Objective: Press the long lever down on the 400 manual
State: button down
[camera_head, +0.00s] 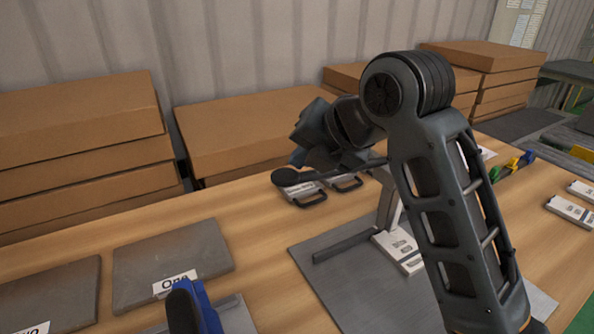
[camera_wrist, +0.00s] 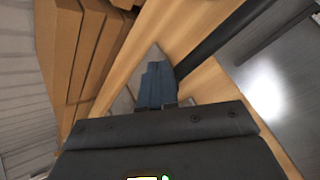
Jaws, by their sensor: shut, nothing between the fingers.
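The 400 manual (camera_head: 404,250) is a pale device on a grey mat, largely hidden behind my arm. Its long dark lever (camera_head: 330,171) sticks out to the left, roughly level, ending in a rounded black knob. In the wrist view a dark bar that looks like this lever (camera_wrist: 220,38) runs from the top right to beside my fingertips. My gripper (camera_head: 299,155) is shut and empty, just above the knob end in the head view. Its blue-grey fingers also show in the wrist view (camera_wrist: 156,84). I cannot tell whether they touch the lever.
Cardboard boxes (camera_head: 78,125) are stacked along the back wall. Small white devices with black handles (camera_head: 303,192) lie behind the lever. Grey plates (camera_head: 172,262) and a blue-handled tool (camera_head: 205,308) lie at the front left. Wooden table (camera_head: 255,255) shows bare left of the mat (camera_head: 345,290).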

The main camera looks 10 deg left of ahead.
jog(key=shift+s+a+f+b, duration=0.15)
jog(key=shift+f+b, duration=0.75)
jog(key=shift+f, duration=0.45)
jog(key=shift+s+a+f+b, duration=0.1)
jog(key=shift+f+b, duration=0.8)
jog(key=shift+f, duration=0.45)
dwell(2.2)
dwell(0.5)
jog(key=shift+w+d+r+p, duration=0.15)
jog(key=shift+r+p, duration=0.95)
jog(key=shift+r, duration=0.55)
jog(key=shift+w+d+r+p, duration=0.15)
jog(key=shift+r+p, duration=0.95)
jog(key=shift+r, duration=0.5)
jog(key=shift+w+d+r+p, duration=0.1)
jog(key=shift+r+p, duration=0.75)
jog(key=shift+r, duration=0.4)
jog(key=shift+d+r+p, duration=0.1)
jog(key=shift+r+p, duration=0.7)
jog(key=shift+r, duration=0.45)
